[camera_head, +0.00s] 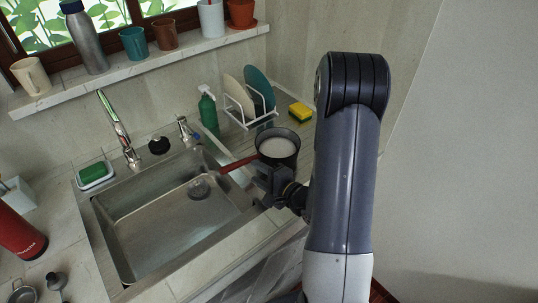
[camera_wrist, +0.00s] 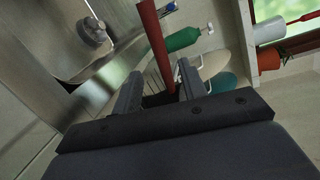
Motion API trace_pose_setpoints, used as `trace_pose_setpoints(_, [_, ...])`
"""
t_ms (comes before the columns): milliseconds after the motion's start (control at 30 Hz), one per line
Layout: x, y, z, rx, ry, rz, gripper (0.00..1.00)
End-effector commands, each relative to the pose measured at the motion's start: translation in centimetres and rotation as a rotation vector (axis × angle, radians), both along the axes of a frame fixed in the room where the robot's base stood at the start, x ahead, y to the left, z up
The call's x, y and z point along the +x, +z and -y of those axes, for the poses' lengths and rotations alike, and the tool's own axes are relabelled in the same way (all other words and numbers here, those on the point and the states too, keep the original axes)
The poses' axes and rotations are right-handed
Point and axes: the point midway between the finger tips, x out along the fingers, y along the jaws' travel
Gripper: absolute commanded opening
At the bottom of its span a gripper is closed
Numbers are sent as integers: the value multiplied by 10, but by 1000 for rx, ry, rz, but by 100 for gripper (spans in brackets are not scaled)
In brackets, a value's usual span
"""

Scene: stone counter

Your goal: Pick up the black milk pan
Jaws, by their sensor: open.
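The black milk pan (camera_head: 294,157) is at the right of the sink, with a pale inside. Its red handle (camera_head: 238,164) points left over the sink's edge. My gripper (camera_head: 262,178) is just in front of the pan and partly covers its lower side. In the wrist view my gripper (camera_wrist: 160,78) is open. The red handle (camera_wrist: 155,40) runs down the picture between the two fingers, with gaps at its sides. Whether either finger touches the handle cannot be told. The pan's body is mostly hidden in the wrist view.
The steel sink (camera_head: 170,235) with its faucet (camera_head: 117,128) lies left of the pan. A red bottle (camera_head: 18,235) stands far left.

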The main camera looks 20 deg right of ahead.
Motion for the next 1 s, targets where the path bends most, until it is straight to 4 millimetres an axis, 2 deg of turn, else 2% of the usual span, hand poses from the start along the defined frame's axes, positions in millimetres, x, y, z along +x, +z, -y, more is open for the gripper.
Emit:
trace_pose_setpoints(100, [16,-2,-8,-1,5,1,40])
trace_pose_setpoints(367, [33,-5,-13,1,1,0,40])
trace_pose_setpoints(633, [68,-13,-23,0,2,-1,40])
trace_pose_setpoints(967, [75,-15,-25,0,0,1,40])
trace_pose_setpoints(1000, [75,-15,-25,0,0,1,37])
